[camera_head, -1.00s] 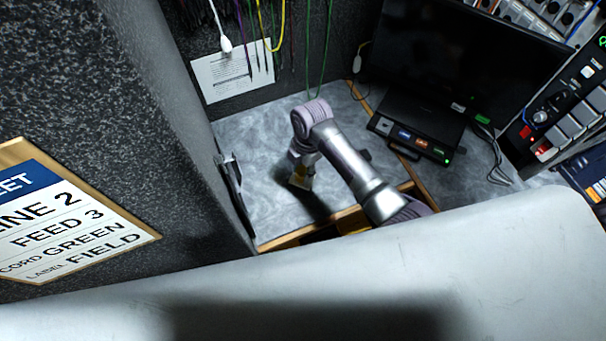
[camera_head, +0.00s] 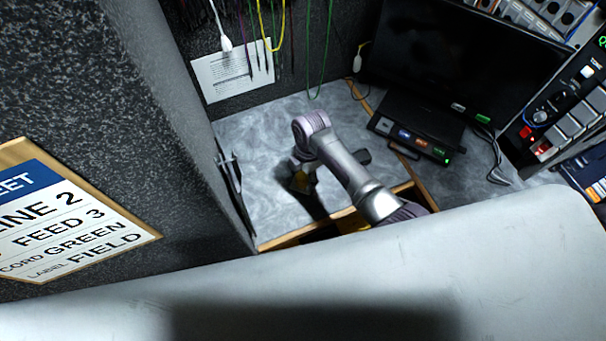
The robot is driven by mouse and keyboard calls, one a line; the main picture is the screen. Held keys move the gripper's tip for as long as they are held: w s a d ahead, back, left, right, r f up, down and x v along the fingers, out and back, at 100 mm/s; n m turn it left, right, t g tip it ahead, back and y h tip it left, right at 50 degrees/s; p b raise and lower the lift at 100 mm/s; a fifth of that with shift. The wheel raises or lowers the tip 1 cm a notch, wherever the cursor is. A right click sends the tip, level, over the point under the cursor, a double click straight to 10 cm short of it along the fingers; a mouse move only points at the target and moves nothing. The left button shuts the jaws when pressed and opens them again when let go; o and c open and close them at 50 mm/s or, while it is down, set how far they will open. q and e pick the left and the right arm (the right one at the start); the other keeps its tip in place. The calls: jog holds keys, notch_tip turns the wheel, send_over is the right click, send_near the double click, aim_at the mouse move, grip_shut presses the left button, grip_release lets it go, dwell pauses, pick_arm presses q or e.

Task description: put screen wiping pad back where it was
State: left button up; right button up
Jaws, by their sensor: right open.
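My right arm reaches over the grey marbled worktop (camera_head: 255,150), and my right gripper (camera_head: 303,188) points down, open, low above its left part. A small yellow patch shows at the fingers; I cannot tell whether it is the screen wiping pad or part of the gripper. I cannot make out the wiping pad for certain. The black monitor (camera_head: 450,65) stands at the back right. My left gripper is not in view.
An open compartment with a wooden edge (camera_head: 285,240) lies at the worktop's front, with something yellow (camera_head: 352,223) inside. A black box with buttons (camera_head: 415,138) sits under the monitor. Cables (camera_head: 283,25) hang at the back. A speckled wall (camera_head: 150,110) closes the left side.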

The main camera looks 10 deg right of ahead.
notch_tip(320, 180, up, 12)
jog(key=d, duration=0.1)
jog(key=shift+w+d, duration=0.15)
jog(key=shift+w, duration=0.2)
dwell(0.4)
